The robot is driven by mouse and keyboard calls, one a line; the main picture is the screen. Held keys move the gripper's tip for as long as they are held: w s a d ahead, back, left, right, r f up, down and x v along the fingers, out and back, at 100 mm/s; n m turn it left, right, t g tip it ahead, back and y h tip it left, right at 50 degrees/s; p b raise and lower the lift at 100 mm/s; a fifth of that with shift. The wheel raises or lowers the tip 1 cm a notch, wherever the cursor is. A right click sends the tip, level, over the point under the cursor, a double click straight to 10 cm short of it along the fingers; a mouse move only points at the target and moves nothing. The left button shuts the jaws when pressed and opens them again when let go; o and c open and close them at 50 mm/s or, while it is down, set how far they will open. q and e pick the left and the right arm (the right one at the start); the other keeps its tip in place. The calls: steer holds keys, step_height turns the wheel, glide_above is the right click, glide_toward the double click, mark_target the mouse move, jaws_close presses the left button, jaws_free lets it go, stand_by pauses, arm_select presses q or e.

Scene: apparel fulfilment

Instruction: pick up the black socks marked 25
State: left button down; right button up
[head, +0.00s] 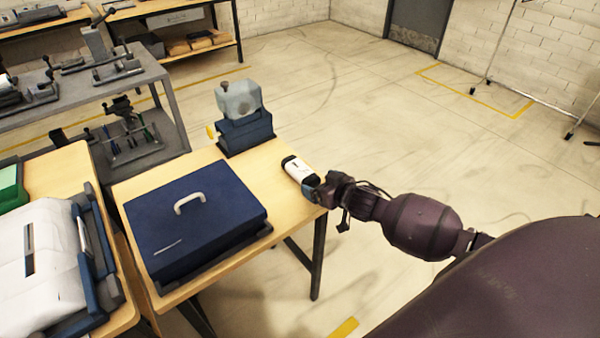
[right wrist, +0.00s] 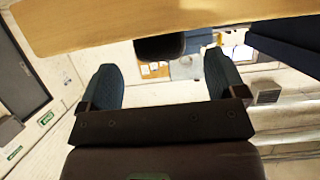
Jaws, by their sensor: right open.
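The black socks with a white label band (head: 297,168) lie at the right edge of the wooden table in the head view. The marking on the label is too small to read. My right gripper (head: 312,189) is at the near end of the socks, by the table edge. In the right wrist view my right gripper (right wrist: 160,68) is open, its two fingers wide apart. The dark end of the socks (right wrist: 160,47) shows between and just beyond the fingertips, by the table's edge. My left gripper is not in view.
A dark blue case with a grey handle (head: 195,220) takes up the front of the table (head: 265,190). A blue-based device with a pale top (head: 242,117) stands at its back. A bench with a white package (head: 45,270) is at left. The floor at right is open.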

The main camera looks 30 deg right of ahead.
mark_target(314, 181)
steer(key=shift+b+x, duration=0.4)
steer(key=shift+x, duration=1.7)
steer(key=shift+c, duration=0.4)
steer(key=c, duration=0.9)
steer(key=shift+r, duration=0.15)
